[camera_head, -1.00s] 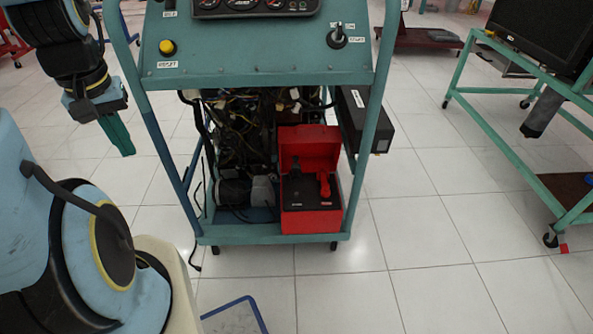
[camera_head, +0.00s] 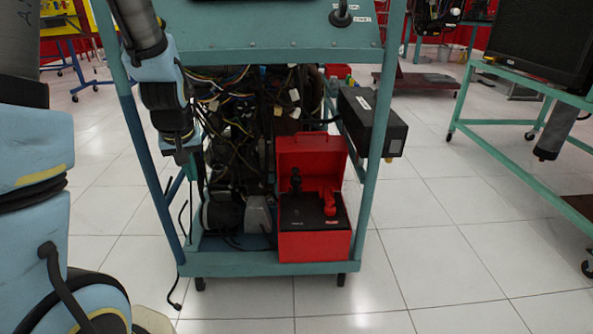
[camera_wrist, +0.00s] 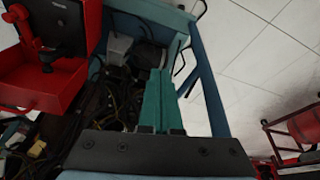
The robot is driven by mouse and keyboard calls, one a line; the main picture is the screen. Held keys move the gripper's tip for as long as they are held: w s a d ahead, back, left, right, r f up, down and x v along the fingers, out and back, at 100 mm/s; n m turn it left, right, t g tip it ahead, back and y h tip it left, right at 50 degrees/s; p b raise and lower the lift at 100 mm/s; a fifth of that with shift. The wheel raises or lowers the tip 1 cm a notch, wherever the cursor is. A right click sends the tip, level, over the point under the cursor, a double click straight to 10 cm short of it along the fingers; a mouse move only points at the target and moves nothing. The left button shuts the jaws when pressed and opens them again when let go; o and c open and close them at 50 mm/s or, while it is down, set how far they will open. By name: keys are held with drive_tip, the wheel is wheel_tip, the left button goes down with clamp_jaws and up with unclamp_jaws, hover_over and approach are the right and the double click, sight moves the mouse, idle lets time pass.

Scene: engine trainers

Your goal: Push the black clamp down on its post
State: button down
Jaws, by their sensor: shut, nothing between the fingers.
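The black clamp (camera_head: 296,182) stands at the left on top of the black battery (camera_head: 305,212) in the open red box (camera_head: 315,246). Its post is too small to make out, so I cannot tell how far down it sits. The red clamp (camera_head: 329,200) is to its right. In the wrist view the black clamp (camera_wrist: 46,54) shows at the upper left, with the red clamp (camera_wrist: 22,22) beside it. My gripper (camera_head: 190,140) is at the left post of the trolley, left of the box and apart from the clamp. Its teal fingers (camera_wrist: 160,75) are together and empty.
The teal trolley frame (camera_head: 365,180) surrounds the box, with upright posts on both sides. Wires and engine parts (camera_head: 235,130) fill the space left of the box. The box's raised lid (camera_head: 311,153) stands behind the clamps. Open floor lies in front.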

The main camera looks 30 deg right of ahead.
drive_tip(key=w+d+f+m+t, duration=0.1)
drive_tip(key=w+d, duration=0.1)
drive_tip(key=d, duration=0.5)
drive_tip(key=w+d+f+m+t, duration=0.1)
drive_tip(key=w+d+f, duration=0.1)
drive_tip(key=d, duration=0.6)
drive_tip(key=m+t+h, duration=0.2)
drive_tip(key=h, duration=0.1)
approach(296, 168)
drive_tip(key=shift+w+d+r, duration=0.35)
drive_tip(key=shift+w+r, duration=0.1)
drive_tip(key=shift+r, duration=0.25)
drive_tip(key=b+x, duration=0.2)
drive_tip(key=x, duration=0.8)
drive_tip(key=shift+s+a+f+b, duration=0.1)
drive_tip(key=shift+b, duration=0.2)
drive_tip(key=shift+s+f, duration=0.1)
